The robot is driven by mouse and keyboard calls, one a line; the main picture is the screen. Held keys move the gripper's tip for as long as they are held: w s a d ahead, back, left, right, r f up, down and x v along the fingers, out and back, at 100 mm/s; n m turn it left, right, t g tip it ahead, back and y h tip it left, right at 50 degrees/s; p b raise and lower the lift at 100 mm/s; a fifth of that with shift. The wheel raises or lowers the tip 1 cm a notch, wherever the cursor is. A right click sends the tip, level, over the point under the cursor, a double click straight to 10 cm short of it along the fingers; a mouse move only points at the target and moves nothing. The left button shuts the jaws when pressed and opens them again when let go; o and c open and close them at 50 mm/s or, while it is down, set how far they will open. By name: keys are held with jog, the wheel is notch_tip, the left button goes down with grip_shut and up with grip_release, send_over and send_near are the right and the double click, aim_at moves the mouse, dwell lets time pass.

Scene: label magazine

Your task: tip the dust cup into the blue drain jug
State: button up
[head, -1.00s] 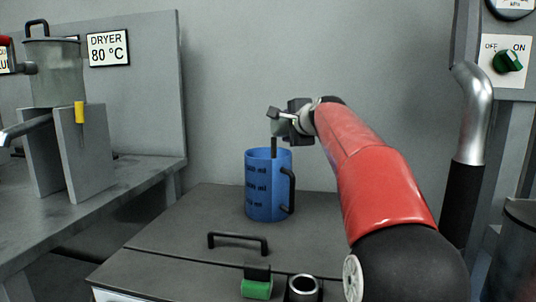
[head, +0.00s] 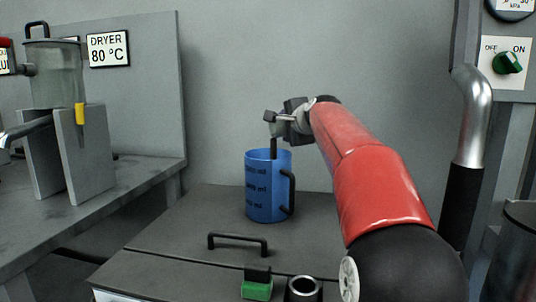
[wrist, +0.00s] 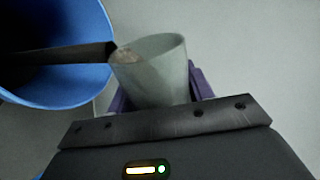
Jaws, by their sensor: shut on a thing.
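My gripper (head: 284,122) is above the blue drain jug (head: 262,205), near its rim. In the wrist view my gripper (wrist: 160,100) is shut on the dust cup (wrist: 158,78), a pale translucent cup with some brownish matter at its mouth. The cup is tilted, its mouth toward the blue jug (wrist: 60,98). A dark narrow column (head: 274,148) reaches from the cup down into the jug's opening; I cannot tell whether it is falling dust. The jug stands upright, with dark volume marks and a black handle at right. Its inside bottom is hidden.
The jug stands on a grey cabinet top (head: 190,222) with a black bar handle (head: 238,243). A green block (head: 257,289) and a dark round socket (head: 303,288) are at its front. A bench with a clear vessel (head: 57,75) is at left, a pipe (head: 472,120) at right.

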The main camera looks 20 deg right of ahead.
jog(key=shift+r, duration=0.15)
jog(key=shift+a+f+n+h+b, duration=0.3)
jog(key=shift+f+n+h+b, duration=0.15)
jog(key=shift+n, duration=0.35)
dwell(0.7)
jog(key=shift+a+r+n+h+p, duration=0.2)
jog(key=shift+a+n+h+p, duration=0.05)
jog(key=shift+n, duration=0.35)
jog(key=shift+a+r+n+h+p, duration=0.2)
jog(key=shift+a+n+p, duration=0.05)
jog(key=shift+n, duration=0.35)
dwell(1.2)
jog(key=shift+w+a+r+n+h+p, duration=0.15)
jog(key=shift+a+n+h, duration=0.2)
jog(key=shift+n, duration=0.35)
jog(key=shift+s+a+r+n+h+p, duration=0.15)
jog(key=shift+a+n, duration=0.25)
jog(key=shift+n, duration=0.3)
dwell(1.3)
jog(key=shift+w, duration=0.1)
dwell(0.7)
jog(key=shift+d+f+m+y+b, duration=0.3)
jog(key=shift+d+m, duration=0.35)
jog(key=shift+m, duration=0.35)
